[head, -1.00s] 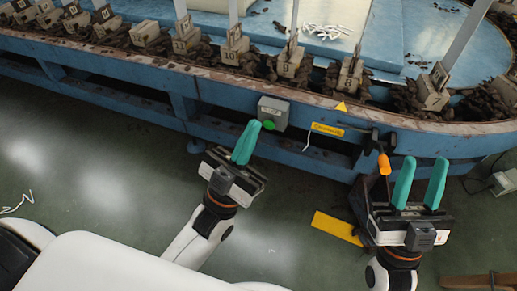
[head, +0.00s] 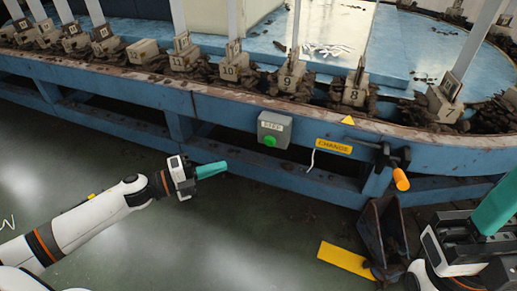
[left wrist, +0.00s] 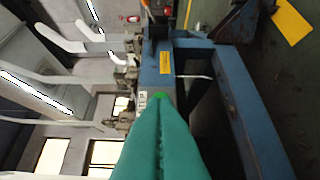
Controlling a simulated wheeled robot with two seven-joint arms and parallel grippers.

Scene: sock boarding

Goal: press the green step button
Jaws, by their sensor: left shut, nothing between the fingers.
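The green step button (head: 269,141) is on the front of a grey box (head: 275,127) marked STEP, fixed to the blue machine's side. In the left wrist view the green button (left wrist: 158,97) shows just beyond my fingertips, beside the STEP label. My left gripper (head: 224,166) is shut and empty, its teal fingers pointing right toward the box. It is left of and below the button in the head view, with a visible gap. My right gripper (head: 492,208) is at the lower right, partly cut off by the frame; only one teal finger shows clearly.
The blue machine frame (head: 110,88) runs across the view with numbered blocks on top. Right of the box are a yellow CHANGE label (head: 334,146) and an orange-handled lever (head: 401,179). A dark bin (head: 384,232) and a yellow floor plate (head: 345,260) lie below.

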